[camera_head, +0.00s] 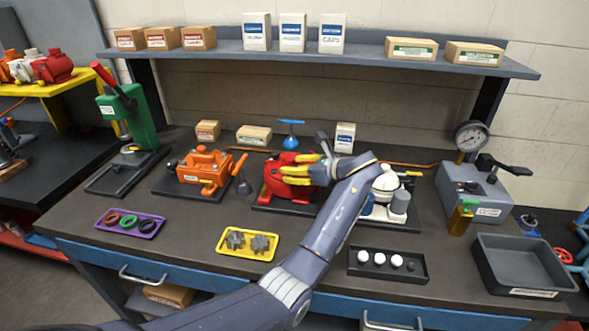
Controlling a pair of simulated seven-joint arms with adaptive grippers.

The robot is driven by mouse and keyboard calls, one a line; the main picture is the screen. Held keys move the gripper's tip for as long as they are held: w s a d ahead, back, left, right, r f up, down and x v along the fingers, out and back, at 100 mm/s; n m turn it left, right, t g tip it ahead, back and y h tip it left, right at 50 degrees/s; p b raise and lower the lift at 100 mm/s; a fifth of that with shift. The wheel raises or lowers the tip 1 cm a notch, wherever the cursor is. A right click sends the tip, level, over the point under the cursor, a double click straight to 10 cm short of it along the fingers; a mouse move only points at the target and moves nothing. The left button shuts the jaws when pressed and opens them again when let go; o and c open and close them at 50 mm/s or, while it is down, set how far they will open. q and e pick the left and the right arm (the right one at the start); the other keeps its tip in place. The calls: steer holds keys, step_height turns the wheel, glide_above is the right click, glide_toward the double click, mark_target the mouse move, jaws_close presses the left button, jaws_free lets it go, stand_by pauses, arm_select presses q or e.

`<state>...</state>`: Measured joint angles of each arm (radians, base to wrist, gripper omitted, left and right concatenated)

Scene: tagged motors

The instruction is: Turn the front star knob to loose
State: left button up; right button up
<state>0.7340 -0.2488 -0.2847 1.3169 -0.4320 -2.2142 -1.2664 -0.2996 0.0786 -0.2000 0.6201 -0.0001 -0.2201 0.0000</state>
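A red motor unit (272,186) stands on a dark base plate (266,208) near the middle of the bench. My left gripper (289,170), with yellow and dark fingers, reaches over the red unit from its right side. The fingers overlap the unit's upper right part in the picture; I cannot tell whether they touch it or how far they are closed. I cannot make out a star knob; the hand and forearm cover part of the red unit. My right gripper is not in view.
An orange unit (206,170) stands left of the red one, and a white unit (386,182) right, partly behind my arm. A yellow tray (222,250), purple tray (104,227) and black tray (417,279) lie in front. A grey bin (483,278) is at right. A shelf (350,60) spans the back.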

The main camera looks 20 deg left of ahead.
arm_select(q)
step_height(320, 180, up, 10)
stand_by(0.9)
